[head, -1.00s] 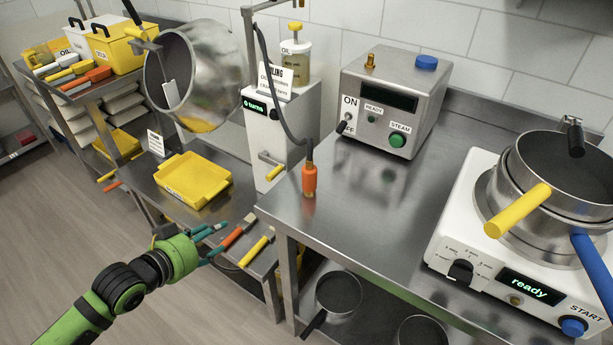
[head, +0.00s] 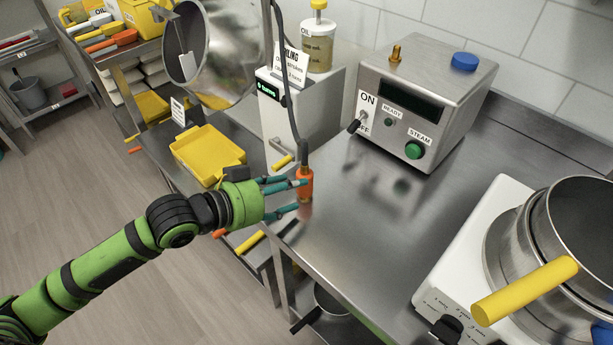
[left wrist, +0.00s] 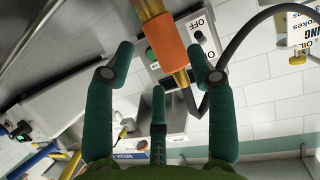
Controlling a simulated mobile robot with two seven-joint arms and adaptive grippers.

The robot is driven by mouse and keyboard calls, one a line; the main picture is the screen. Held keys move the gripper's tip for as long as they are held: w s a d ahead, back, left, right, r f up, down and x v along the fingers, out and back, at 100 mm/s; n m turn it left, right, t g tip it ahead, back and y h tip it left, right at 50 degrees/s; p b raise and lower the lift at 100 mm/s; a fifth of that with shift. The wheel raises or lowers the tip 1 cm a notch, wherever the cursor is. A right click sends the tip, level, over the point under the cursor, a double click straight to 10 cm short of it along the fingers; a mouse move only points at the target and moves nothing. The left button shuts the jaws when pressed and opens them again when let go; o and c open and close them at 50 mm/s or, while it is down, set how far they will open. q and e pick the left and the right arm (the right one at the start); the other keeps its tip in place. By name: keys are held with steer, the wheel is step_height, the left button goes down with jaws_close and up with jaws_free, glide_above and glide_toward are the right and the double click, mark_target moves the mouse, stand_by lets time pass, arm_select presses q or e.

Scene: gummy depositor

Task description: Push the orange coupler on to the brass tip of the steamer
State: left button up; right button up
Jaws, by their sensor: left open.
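The orange coupler (head: 304,186) hangs upright on the end of a dark hose, at the left edge of the steel counter. My left gripper (head: 299,197) is open, its teal fingers reaching the coupler from the left. In the left wrist view the coupler (left wrist: 165,42) is at the top, between the spread fingertips of the left gripper (left wrist: 160,55); I cannot tell whether they touch it. The steamer (head: 448,95) is a grey metal box further back on the counter. Its brass tip (head: 395,54) stands bare on its top. My right gripper is not in view.
A blue knob (head: 464,62) is on the steamer's top; a switch and green button (head: 414,150) are on its front. A hot plate with pans (head: 545,270) stands at right. A yellow tray (head: 207,155) is at left. The middle of the counter is clear.

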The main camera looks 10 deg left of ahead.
mark_target(305, 171)
arm_select(q)
steer(key=x, duration=0.4)
steer(key=shift+a+p, duration=0.1)
steer(key=shift+p, duration=0.2)
steer(key=shift+w+f, duration=0.1)
steer(key=shift+w, duration=0.05)
steer(key=c, duration=0.9)
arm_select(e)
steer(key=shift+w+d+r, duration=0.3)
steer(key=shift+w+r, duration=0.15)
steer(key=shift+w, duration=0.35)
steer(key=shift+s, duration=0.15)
arm_select(q)
steer(key=shift+r, duration=0.7)
step_height(305, 171, up, 3)
steer(key=shift+f, duration=0.1)
steer(key=s+d+r, duration=0.2)
steer(key=d, duration=0.1)
steer(key=s+d+r, duration=0.2)
steer(key=d, duration=0.1)
steer(key=s+d+r, duration=0.2)
steer(key=d+r, duration=0.1)
steer(key=d, duration=0.1)
steer(key=shift+d, duration=0.1)
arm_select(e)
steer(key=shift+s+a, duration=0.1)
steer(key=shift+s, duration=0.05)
